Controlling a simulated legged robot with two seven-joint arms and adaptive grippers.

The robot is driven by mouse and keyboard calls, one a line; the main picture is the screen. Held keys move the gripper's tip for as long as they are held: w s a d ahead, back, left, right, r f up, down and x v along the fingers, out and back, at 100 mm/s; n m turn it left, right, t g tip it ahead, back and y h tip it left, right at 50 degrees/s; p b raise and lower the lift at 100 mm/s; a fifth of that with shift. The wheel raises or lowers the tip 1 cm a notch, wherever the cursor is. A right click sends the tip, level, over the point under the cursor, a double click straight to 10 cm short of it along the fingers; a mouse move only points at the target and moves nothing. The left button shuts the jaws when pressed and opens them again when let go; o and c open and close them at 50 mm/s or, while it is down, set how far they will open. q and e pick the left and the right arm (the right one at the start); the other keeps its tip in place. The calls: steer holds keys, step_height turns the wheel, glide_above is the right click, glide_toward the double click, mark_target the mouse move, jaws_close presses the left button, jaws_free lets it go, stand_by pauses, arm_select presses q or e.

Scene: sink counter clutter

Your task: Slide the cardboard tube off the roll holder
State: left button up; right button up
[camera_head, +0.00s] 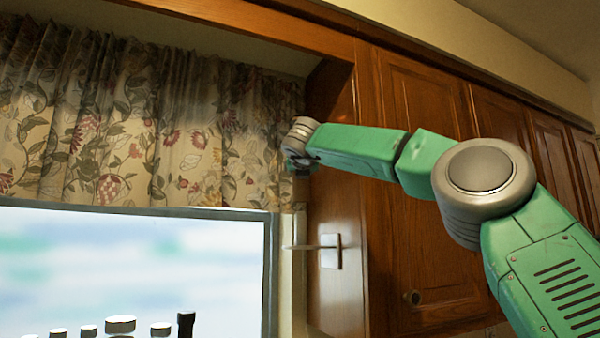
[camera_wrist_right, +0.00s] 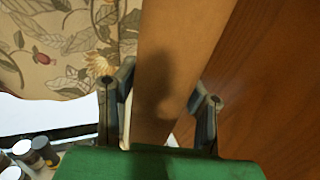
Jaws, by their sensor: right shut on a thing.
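The roll holder (camera_head: 331,251) is a pale square plate on the wooden cabinet side, with a thin rod pointing left. Its rod looks bare in the head view. My right gripper (camera_head: 301,164) is above and slightly left of the holder, in front of the curtain edge. In the right wrist view, my right gripper (camera_wrist_right: 162,95) has its two dark fingers on either side of the brown cardboard tube (camera_wrist_right: 182,35), shut on it. The tube runs up out of that picture; I cannot make it out in the head view. My left gripper is not in view.
A floral curtain (camera_head: 130,130) hangs over the window at left. Wooden cabinets (camera_head: 420,240) stand at right behind my arm. Several bottle tops (camera_head: 120,325) show along the bottom left; bottles also show in the wrist view (camera_wrist_right: 42,150).

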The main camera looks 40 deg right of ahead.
steer(key=s+d+b+v, duration=0.1)
steer(key=b+v, duration=1)
steer(key=v, duration=0.5)
steer(key=shift+s+d, duration=0.25)
steer(key=shift+s, duration=0.2)
stand_by(0.4)
steer(key=s+a+f+b, duration=0.5)
steer(key=s+b, duration=0.4)
steer(key=b, duration=0.2)
steer(key=s+a+f+b, duration=0.5)
steer(key=s+f+b, duration=0.2)
steer(key=b, duration=0.5)
steer(key=shift+s+b, duration=0.3)
steer(key=shift+s, duration=0.65)
